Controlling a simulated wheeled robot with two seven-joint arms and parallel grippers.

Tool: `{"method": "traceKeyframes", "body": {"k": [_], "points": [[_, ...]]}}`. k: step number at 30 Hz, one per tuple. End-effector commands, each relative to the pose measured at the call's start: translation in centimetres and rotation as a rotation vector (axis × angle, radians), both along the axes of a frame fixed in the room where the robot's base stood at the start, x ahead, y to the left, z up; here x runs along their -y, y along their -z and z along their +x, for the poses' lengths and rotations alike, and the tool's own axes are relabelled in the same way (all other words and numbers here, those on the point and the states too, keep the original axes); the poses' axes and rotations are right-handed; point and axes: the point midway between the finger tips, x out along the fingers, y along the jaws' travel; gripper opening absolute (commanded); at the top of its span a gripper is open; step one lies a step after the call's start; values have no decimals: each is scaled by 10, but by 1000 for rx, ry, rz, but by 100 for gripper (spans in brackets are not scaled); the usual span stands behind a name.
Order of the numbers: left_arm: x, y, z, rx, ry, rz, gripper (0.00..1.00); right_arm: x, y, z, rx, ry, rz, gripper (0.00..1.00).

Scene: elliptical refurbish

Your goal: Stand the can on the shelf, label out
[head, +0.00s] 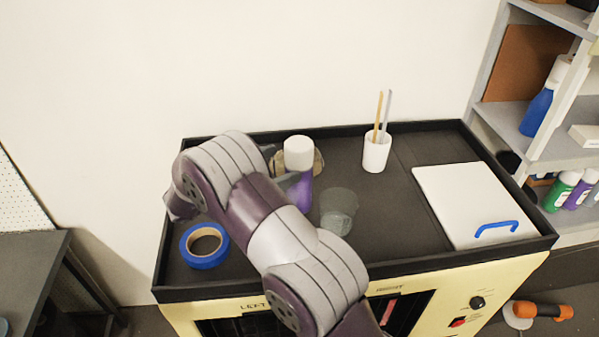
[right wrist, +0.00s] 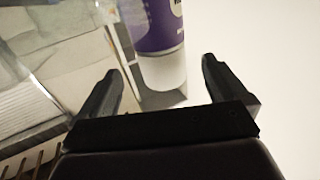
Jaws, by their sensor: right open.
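In the right wrist view a cylindrical can (right wrist: 163,68) has a purple label with white lettering and a white lower part. Its top is cut off by the frame edge. My right gripper (right wrist: 162,70) is open, its two fingers on either side of the can's lower part, with gaps visible. I cannot tell if the can is between the fingertips or beyond them. My left gripper is not in view.
The shelf (head: 515,118) at the right holds several bottles.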

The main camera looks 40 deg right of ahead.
Motion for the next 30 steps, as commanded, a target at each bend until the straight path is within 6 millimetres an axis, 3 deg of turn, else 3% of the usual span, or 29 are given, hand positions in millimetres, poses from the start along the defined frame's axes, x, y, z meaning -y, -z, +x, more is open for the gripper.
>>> {"method": "traceKeyframes", "body": {"k": [11, 19, 20, 28, 30], "points": [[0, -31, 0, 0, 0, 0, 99, 59, -2, -3, 1, 1, 1, 99], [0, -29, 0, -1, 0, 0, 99, 65, 1, -3, 1, -3, 1, 99], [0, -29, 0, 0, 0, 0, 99, 65, 1, -3, 2, -3, 1, 92], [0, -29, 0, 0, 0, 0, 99, 64, 1, -3, 2, -3, 1, 5], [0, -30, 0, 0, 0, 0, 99, 64, 0, -3, 4, -3, 0, 0]]}}
